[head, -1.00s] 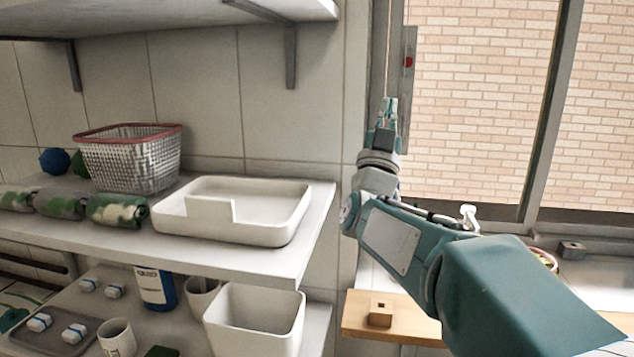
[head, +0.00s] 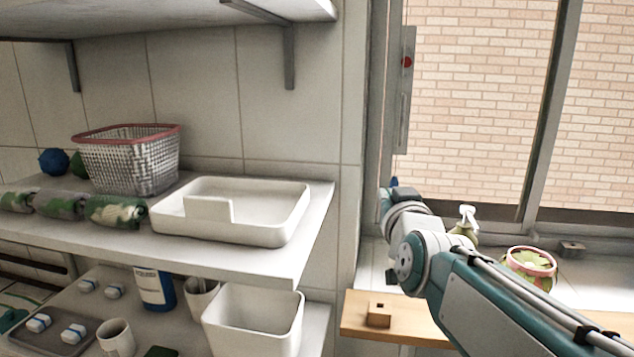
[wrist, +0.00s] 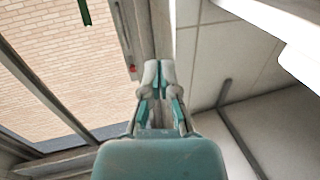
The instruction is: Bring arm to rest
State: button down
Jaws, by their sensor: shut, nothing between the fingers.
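My teal and grey arm reaches in from the lower right in the head view, in front of the window. Its wrist (head: 408,222) is beside the window frame, right of the shelves. The fingers are mostly hidden behind the wrist there. In the wrist view my gripper (wrist: 158,72) points away toward the window frame and the wall corner. Its fingers are together and hold nothing. It touches nothing that I can see.
A shelf at left holds a white tray (head: 275,233), a wire basket (head: 130,165) and rolled camouflage cloths (head: 115,211). A white bin (head: 255,318) stands below. A spray bottle (head: 466,226) and a plant pot (head: 530,262) are behind my arm. A wooden board (head: 352,318) lies beneath it.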

jog(key=s+d+f+g, duration=0.2)
jog(key=s+f+g, duration=0.4)
jog(key=s+f, duration=0.5)
jog(key=s+d+f+g+h, duration=0.1)
jog(key=s+d+f+g, duration=0.1)
jog(key=s+f+g, duration=0.4)
jog(key=s+f, duration=0.5)
jog(key=s, duration=0.2)
jog(key=shift+s, duration=0.4)
